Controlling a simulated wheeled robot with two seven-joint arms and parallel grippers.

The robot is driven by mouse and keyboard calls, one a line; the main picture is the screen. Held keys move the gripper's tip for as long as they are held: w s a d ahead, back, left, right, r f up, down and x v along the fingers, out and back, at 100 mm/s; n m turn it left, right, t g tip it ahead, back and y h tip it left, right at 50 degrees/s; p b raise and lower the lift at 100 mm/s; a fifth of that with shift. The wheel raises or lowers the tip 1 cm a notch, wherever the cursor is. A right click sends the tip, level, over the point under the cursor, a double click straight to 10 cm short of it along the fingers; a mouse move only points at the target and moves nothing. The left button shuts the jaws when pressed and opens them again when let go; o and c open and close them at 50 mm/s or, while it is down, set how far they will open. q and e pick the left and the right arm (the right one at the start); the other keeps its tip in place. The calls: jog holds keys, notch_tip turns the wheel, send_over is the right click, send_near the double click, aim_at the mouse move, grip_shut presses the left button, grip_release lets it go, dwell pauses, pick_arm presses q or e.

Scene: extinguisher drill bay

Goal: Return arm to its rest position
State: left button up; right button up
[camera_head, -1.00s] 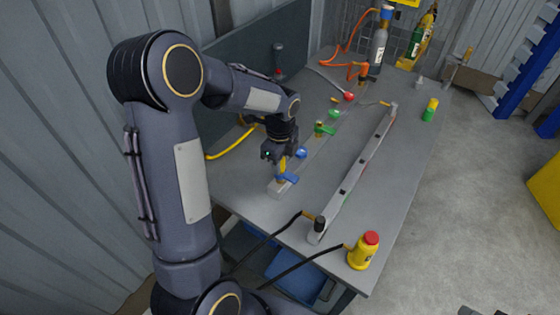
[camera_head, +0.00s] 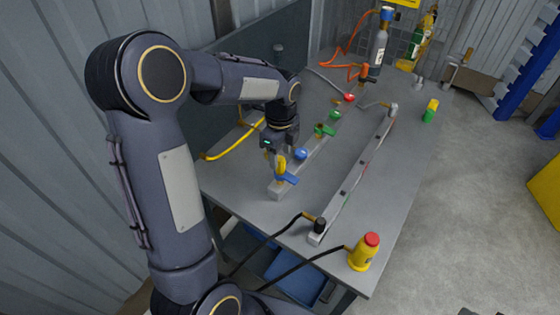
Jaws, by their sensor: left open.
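My left arm comes in from the left and reaches over the grey table (camera_head: 245,190). My left gripper (camera_head: 275,160) points down and is open, just above and behind the blue-handled valve (camera_head: 286,178) with a yellow body at the near end of a grey manifold bar (camera_head: 276,191). I cannot tell whether the fingers touch the valve. A blue knob (camera_head: 301,154), a green valve (camera_head: 324,130), a green knob (camera_head: 335,115) and a red knob (camera_head: 350,97) sit farther along. My right gripper is not in view.
A second long grey bar (camera_head: 350,185) runs along the table's right side. A yellow-green item (camera_head: 431,111) is near the right edge. A grey cylinder (camera_head: 379,45) stands at the back.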

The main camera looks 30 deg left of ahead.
pick_arm(q)
notch_tip(320, 180, up, 3)
jog(key=shift+r, duration=0.15)
jog(key=shift+s+r, duration=0.3)
jog(key=s+d+r+n+t+h, duration=0.2)
jog(key=s+d+n, duration=0.1)
jog(key=s+n, duration=0.7)
jog(key=s+d+r+n+t+h, duration=0.1)
jog(key=s+d+r+n+t, duration=0.1)
jog(key=s+n, duration=0.8)
jog(key=shift+s+d+t+h, duration=0.4)
jog(key=shift+s+d+t, duration=0.4)
jog(key=shift+d, duration=0.35)
